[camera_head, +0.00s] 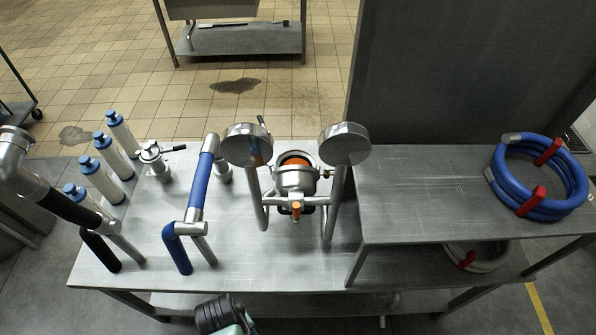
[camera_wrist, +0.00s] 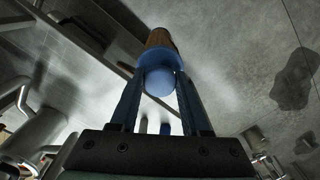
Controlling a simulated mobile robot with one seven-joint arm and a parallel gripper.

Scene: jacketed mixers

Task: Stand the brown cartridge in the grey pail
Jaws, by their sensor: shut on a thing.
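My gripper (camera_wrist: 160,78) is shut on the blue knob of the brown cartridge (camera_wrist: 159,38) in the wrist view. The cartridge has a blue collar between its brown body and the knob. The body points away from the wrist, and its far end is partly hidden by the collar. I cannot make out the brown cartridge or my gripper's fingers in the head view. I cannot pick out a grey pail for sure in either view.
Several white cartridges with blue caps (camera_head: 117,160) stand at the steel table's (camera_head: 330,270) left. Blue pipework (camera_head: 200,184) and a mixer with an orange inside (camera_head: 296,178) rise mid-table. A raised shelf (camera_head: 430,200) at right bears a coiled blue hose (camera_head: 545,210).

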